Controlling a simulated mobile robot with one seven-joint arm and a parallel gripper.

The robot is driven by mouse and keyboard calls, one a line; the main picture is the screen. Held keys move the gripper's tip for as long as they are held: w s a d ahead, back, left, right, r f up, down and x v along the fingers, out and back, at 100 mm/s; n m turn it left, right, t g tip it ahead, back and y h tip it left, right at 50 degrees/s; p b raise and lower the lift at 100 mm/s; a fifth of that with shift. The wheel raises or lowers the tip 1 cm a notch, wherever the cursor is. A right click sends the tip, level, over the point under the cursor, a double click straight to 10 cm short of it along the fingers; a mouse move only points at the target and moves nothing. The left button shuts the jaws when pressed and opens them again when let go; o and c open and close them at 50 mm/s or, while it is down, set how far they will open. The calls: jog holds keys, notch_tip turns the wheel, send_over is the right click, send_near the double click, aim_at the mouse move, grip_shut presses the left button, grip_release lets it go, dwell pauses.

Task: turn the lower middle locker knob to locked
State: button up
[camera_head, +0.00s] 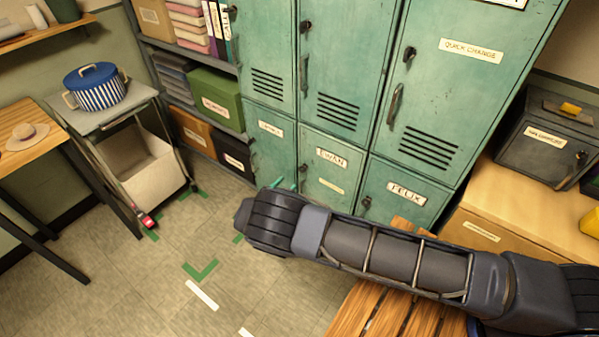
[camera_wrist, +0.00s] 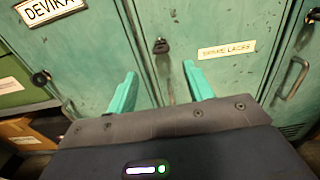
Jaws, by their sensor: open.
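The lower middle locker (camera_head: 317,175) is a green metal door with a name label that looks like "EWAN" and a smaller label below. In the wrist view its small dark knob (camera_wrist: 160,46) sits left of the "SPARE LACES" label, above a dark handle. My gripper (camera_wrist: 160,70) is open and empty; its two green fingers point at the door on either side of the knob's line, with the knob beyond the tips. I cannot read the knob's setting.
The lower right "FELIX" locker (camera_head: 397,190) and the lower left "DEVIKA" locker (camera_wrist: 75,50) flank it, each with its own knob. A slatted wooden bench (camera_head: 400,315) stands below my arm. The floor to the left is open, with a cart (camera_head: 135,165) beyond.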

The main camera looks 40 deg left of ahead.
aim_at(300, 171)
jog(key=w, duration=1)
jog(key=c, duration=1)
